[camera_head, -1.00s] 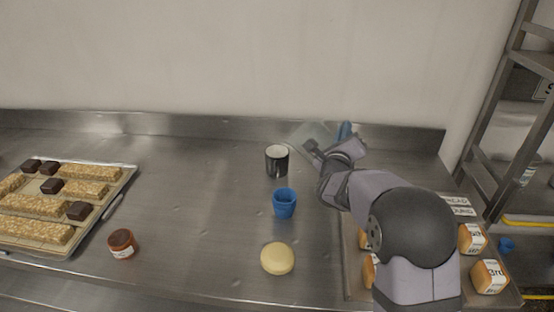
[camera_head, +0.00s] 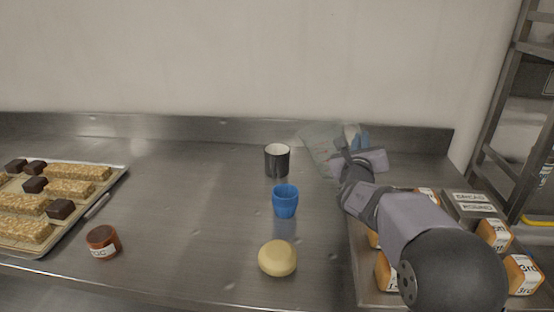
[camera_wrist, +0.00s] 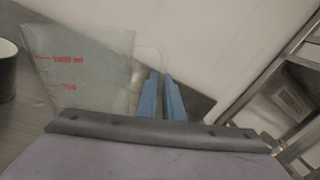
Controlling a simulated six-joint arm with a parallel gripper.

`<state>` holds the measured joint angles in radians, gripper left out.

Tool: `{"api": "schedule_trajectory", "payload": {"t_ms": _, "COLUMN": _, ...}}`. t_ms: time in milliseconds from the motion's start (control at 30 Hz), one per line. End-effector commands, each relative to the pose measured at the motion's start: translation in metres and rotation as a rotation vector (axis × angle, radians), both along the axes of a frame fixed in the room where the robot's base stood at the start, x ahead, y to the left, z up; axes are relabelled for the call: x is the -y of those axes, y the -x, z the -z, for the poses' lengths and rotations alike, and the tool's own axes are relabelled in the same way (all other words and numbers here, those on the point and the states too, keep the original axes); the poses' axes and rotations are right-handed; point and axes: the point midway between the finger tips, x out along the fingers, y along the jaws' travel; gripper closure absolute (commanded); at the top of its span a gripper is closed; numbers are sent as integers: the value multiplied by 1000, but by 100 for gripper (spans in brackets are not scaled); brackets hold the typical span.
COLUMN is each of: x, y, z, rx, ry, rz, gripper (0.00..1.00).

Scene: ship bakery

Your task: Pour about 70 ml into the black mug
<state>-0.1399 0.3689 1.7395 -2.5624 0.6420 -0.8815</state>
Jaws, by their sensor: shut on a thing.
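The black mug (camera_head: 277,162), white inside, stands upright on the steel counter; its dark side also shows at the left edge of the wrist view (camera_wrist: 7,72). A clear measuring jug (camera_head: 320,150) with red markings is to the right of the mug, tilted and apart from it. In the wrist view the jug (camera_wrist: 85,75) fills the left half, with its handle by the blue fingers. My gripper (camera_wrist: 163,95) is shut on the jug's handle. I cannot tell the liquid level in the jug.
A blue cup (camera_head: 285,201) stands in front of the mug, with a pale yellow round thing (camera_head: 277,258) nearer. A brown jar (camera_head: 103,242) and a tray of bars (camera_head: 70,232) are left. A tray (camera_head: 368,268) of labelled loaves lies right. The counter's left-middle is clear.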

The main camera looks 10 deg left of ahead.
Motion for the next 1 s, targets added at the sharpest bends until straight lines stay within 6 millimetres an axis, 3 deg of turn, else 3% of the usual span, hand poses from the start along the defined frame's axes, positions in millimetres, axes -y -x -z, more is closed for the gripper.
{"api": "schedule_trajectory", "payload": {"t_ms": 433, "x": 17, "y": 2, "z": 14, "rx": 36, "ry": -192, "rz": 2, "gripper": 100}}
{"api": "schedule_trajectory", "payload": {"t_ms": 1000, "x": 29, "y": 4, "z": 6, "rx": 69, "ry": -422, "rz": 3, "gripper": 100}}
